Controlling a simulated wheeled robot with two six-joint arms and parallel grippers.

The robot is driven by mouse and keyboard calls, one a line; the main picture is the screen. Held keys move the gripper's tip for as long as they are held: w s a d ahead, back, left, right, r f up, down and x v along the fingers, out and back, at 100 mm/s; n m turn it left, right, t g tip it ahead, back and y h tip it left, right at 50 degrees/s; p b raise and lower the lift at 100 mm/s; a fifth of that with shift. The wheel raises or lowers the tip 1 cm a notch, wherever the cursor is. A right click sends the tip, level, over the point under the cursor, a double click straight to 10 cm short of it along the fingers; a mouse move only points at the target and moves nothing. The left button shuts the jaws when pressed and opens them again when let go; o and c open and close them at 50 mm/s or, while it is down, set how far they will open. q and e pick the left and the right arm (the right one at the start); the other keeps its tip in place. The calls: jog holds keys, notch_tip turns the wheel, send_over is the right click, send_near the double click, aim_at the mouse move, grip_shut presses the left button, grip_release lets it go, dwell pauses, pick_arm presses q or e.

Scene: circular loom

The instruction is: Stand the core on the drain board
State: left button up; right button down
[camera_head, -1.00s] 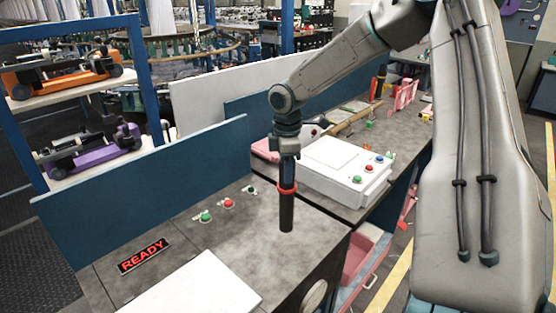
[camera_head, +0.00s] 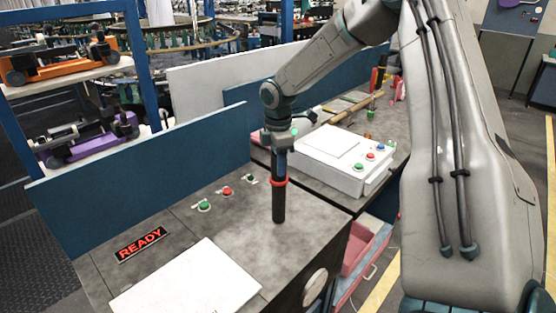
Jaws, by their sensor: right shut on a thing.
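My right gripper (camera_head: 280,163) points down over the grey bench and is shut on a dark upright cylinder with a red band, which I take for the core (camera_head: 279,206). The core's lower end appears over the grey bench top, right of the push buttons; I cannot tell whether it touches. A flat white board (camera_head: 190,285), likely the drain board, lies at the near edge, left of and nearer than the core. Part of it is cut off by the frame. My left gripper is out of view.
A READY sign (camera_head: 139,244) and several push buttons (camera_head: 227,191) sit on the bench. A blue panel (camera_head: 150,155) stands along its back. A white control box (camera_head: 340,160) stands beyond the core. A pink drawer (camera_head: 362,247) is open on the right.

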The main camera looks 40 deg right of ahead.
jog(key=shift+f, duration=0.1)
dwell(0.3)
jog(key=shift+f+b, duration=0.35)
jog(key=c, duration=0.8)
grip_release()
jog(key=shift+c, duration=0.2)
jog(key=shift+r, duration=0.1)
notch_tip(320, 180, up, 11)
jog(key=b, duration=0.2)
